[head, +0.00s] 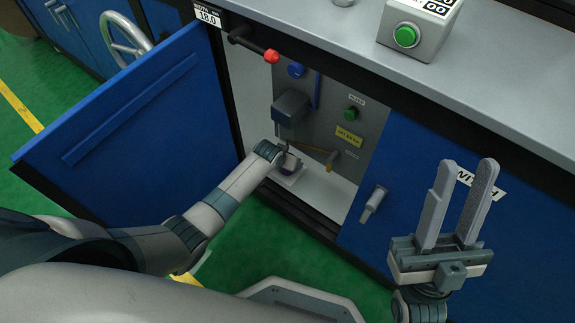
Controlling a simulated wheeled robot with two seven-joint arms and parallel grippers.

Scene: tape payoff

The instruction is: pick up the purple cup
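A small, dark purplish object that looks like the purple cup (289,164) stands on a pale plate inside the open cabinet bay. My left arm reaches into the bay from the left. My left gripper (284,150) is right at the cup, overlapping it in the picture. Its fingers are small and partly hidden, so I cannot tell whether they touch or grip the cup. My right gripper (467,166) is open and empty, fingers pointing up, in front of the closed blue door at the right.
The blue cabinet door (120,125) stands open at the left. The bay's back panel (340,115) carries a green button, labels and a dark grey block above the cup. A red-tipped lever (270,56) sticks out above the opening. A green-button box (418,30) stands on the grey counter (480,75).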

